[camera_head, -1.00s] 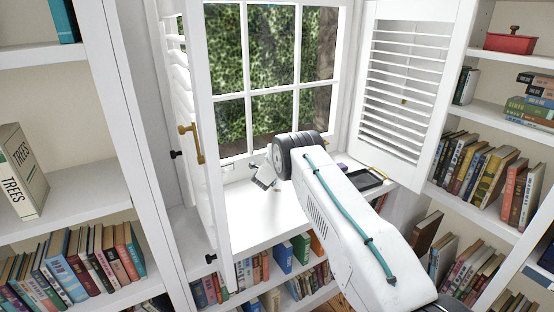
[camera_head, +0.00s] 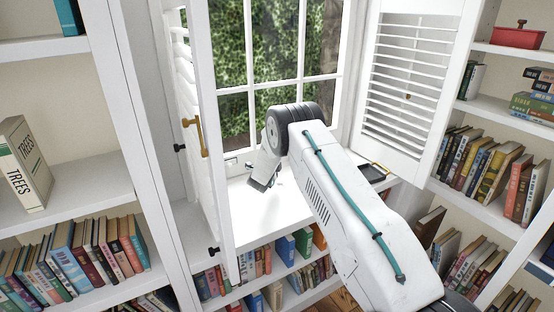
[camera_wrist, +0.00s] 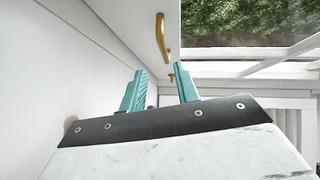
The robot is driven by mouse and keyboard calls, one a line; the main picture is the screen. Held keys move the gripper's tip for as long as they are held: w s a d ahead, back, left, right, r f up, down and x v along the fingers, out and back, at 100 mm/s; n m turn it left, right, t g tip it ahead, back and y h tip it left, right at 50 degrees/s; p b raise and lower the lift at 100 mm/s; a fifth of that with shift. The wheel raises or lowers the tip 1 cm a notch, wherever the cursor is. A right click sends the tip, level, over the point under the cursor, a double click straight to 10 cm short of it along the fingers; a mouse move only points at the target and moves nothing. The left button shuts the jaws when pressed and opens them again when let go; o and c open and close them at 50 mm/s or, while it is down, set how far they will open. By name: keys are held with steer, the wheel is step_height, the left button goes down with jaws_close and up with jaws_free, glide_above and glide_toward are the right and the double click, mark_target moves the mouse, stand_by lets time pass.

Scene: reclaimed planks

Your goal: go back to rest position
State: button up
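My gripper shows in the wrist view (camera_wrist: 160,90) with its two teal fingers spread apart and no object held between them. In the head view its white end hangs below the dark wrist joint, over the white window sill (camera_head: 245,210). The fingertips cannot be made out there. My white arm with a teal cable reaches in from the lower right and hides part of the sill.
The left louvred shutter (camera_head: 212,150) with a brass handle (camera_head: 195,133) stands open near my gripper. The right shutter (camera_head: 408,75) is open too. A dark tray (camera_head: 372,172) lies on the sill's right. Bookshelves flank the window; a red box (camera_head: 518,37) stands upper right.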

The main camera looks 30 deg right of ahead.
stand_by(0.4)
steer(key=s+a+r+n+y, duration=0.4)
steer(key=a+r, duration=0.3)
steer(key=r, duration=0.4)
steer(key=s+a+r+n+y, duration=0.1)
steer(key=a+r+n+y, duration=0.4)
steer(key=r, duration=0.7)
steer(key=s+a+r+n+g+y, duration=0.1)
steer(key=s+a+r+n, duration=0.15)
steer(key=s, duration=0.25)
steer(key=s+a+r+n+y, duration=0.1)
steer(key=s+a+r+n, duration=0.1)
steer(key=s+a+r, duration=0.3)
steer(key=s+a+r+n+g+y, duration=0.1)
steer(key=s+a+r+n+g, duration=0.15)
steer(key=s, duration=0.95)
steer(key=s+a+r+n+g+y, duration=0.15)
steer(key=s+n, duration=0.25)
steer(key=s, duration=0.8)
steer(key=s+f+n+g+h, duration=0.1)
steer(key=s+f+n+g, duration=0.1)
steer(key=s, duration=1.1)
steer(key=s+d+f+n+g+h, duration=0.1)
steer(key=s+f+n+g, duration=0.1)
steer(key=s, duration=1.1)
steer(key=shift+s+n+g, duration=0.25)
steer(key=shift+n+g, duration=0.35)
steer(key=shift+g, duration=0.2)
steer(key=shift+d+f, duration=0.1)
